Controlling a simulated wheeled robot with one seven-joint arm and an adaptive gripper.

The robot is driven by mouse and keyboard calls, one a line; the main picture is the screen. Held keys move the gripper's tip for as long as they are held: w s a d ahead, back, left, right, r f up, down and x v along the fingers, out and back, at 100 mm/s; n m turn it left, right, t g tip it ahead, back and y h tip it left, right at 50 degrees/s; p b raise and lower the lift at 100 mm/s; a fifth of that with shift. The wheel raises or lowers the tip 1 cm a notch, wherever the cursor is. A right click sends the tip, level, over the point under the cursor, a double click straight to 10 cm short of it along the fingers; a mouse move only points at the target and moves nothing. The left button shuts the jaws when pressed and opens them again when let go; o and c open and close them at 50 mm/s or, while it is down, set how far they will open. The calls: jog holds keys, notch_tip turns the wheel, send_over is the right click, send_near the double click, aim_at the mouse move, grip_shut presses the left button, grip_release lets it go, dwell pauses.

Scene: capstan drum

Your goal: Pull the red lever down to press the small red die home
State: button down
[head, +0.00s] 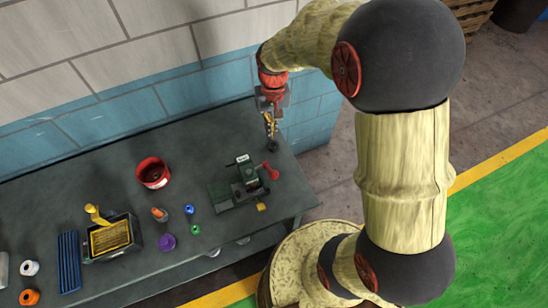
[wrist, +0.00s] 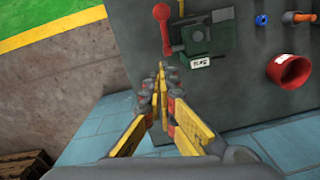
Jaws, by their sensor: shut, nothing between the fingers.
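The red lever (head: 270,172) sticks out from the right side of a dark green press (head: 222,193) on the bench. In the wrist view the lever (wrist: 166,35) shows its round red knob near the top edge. My gripper (head: 271,143) is over the back right end of the bench, behind the lever and apart from it. In the wrist view my gripper (wrist: 161,72) has its yellow fingers closed together with nothing between them, just short of the press. I cannot make out the small red die in either view.
The grey bench (head: 100,180) also holds a red round container (head: 153,172), a grey cylinder with an orange top (head: 160,214), a purple piece (head: 167,243) and a yellow-lined box (head: 135,240). A tiled wall (head: 170,92) stands behind. The bench's right end has free room.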

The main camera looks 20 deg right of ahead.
jog(key=p, duration=0.2)
send_over(270, 171)
jog(key=w+d, duration=0.2)
notch_tip(270, 171, down, 10)
jog(key=f, duration=0.1)
jog(key=shift+s+r, duration=0.1)
jog(key=shift+s, duration=0.05)
jog(key=shift+b, duration=0.55)
